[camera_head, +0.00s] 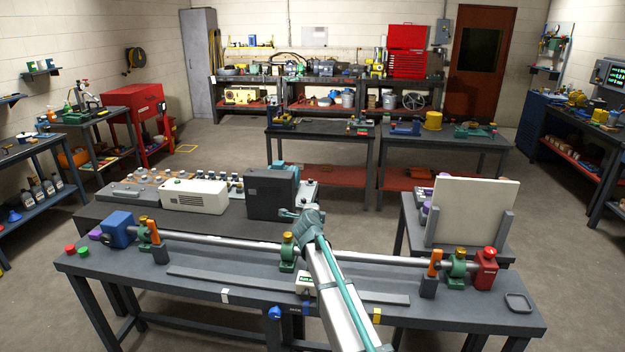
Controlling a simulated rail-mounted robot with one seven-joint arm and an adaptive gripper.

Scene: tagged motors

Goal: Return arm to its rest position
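My arm (342,295) reaches from the bottom edge of the head view over the near bench. Its green-and-grey end, with my gripper (290,215), is above the back edge of this bench, in front of a dark grey box (272,193). The fingers are small and partly hidden by the wrist, so I cannot tell whether they are open or shut. I see no object clearly held. Below the arm, a long shaft (215,242) runs along the near bench between a blue block (118,229) at left and a red block (485,269) at right.
The near bench (200,283) also bears green supports (287,252), orange clamps (434,264), a small white tagged box (305,284) beside my arm, and a shallow tray (518,303). A white machine (195,196) stands behind. An upright pale panel (472,211) stands at right.

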